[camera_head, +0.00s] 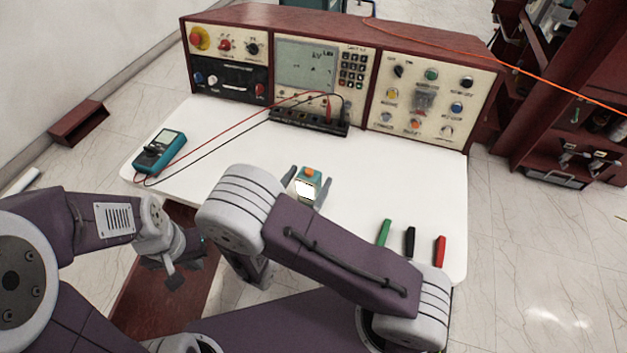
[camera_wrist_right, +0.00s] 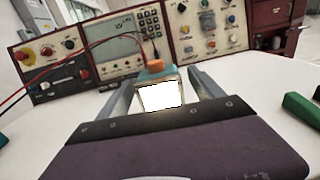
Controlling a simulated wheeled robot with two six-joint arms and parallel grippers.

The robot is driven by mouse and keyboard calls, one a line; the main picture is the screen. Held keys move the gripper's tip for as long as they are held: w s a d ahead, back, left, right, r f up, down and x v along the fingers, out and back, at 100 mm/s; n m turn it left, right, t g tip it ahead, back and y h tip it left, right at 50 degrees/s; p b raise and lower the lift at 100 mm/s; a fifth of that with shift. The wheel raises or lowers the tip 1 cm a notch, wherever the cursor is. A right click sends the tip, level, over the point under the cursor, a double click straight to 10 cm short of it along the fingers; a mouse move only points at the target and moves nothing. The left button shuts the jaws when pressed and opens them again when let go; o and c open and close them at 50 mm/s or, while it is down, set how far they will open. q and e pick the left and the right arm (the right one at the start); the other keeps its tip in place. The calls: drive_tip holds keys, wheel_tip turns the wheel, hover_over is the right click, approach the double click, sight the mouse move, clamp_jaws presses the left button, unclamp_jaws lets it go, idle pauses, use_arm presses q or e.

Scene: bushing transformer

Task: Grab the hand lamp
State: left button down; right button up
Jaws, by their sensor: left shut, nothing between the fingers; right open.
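The hand lamp (camera_head: 308,186) is a small teal lamp with an orange top and a bright white face. It stands on the white table (camera_head: 400,165). My right gripper (camera_head: 305,182) is open, with one finger on each side of the lamp. In the right wrist view the lamp (camera_wrist_right: 160,92) sits between the two fingers of the right gripper (camera_wrist_right: 163,88), and its lower part is hidden by the gripper body. I cannot tell whether the fingers touch it. My left gripper (camera_head: 172,279) is shut and empty, low at the left beside the table's front edge.
A teal multimeter (camera_head: 160,150) with red and black leads lies at the table's left. Green (camera_head: 384,232), black (camera_head: 409,241) and red (camera_head: 440,250) clips lie at the right. A control console (camera_head: 330,75) stands along the back. The table's middle right is clear.

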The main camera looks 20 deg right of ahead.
drive_tip(key=shift+w+d+f, duration=0.3)
drive_tip(key=shift+w+d, duration=0.2)
drive_tip(key=shift+w, duration=0.35)
drive_tip(key=shift+s+a+r, duration=0.2)
drive_tip(key=shift+s+r, duration=0.05)
drive_tip(key=shift+s, duration=0.2)
drive_tip(key=shift+c, duration=1.2)
drive_tip(key=shift+s+a+r, duration=0.15)
drive_tip(key=shift+s, duration=0.15)
drive_tip(key=c, duration=0.5)
drive_tip(key=shift+w+f, duration=0.2)
clamp_jaws()
drive_tip(key=shift+r, duration=0.15)
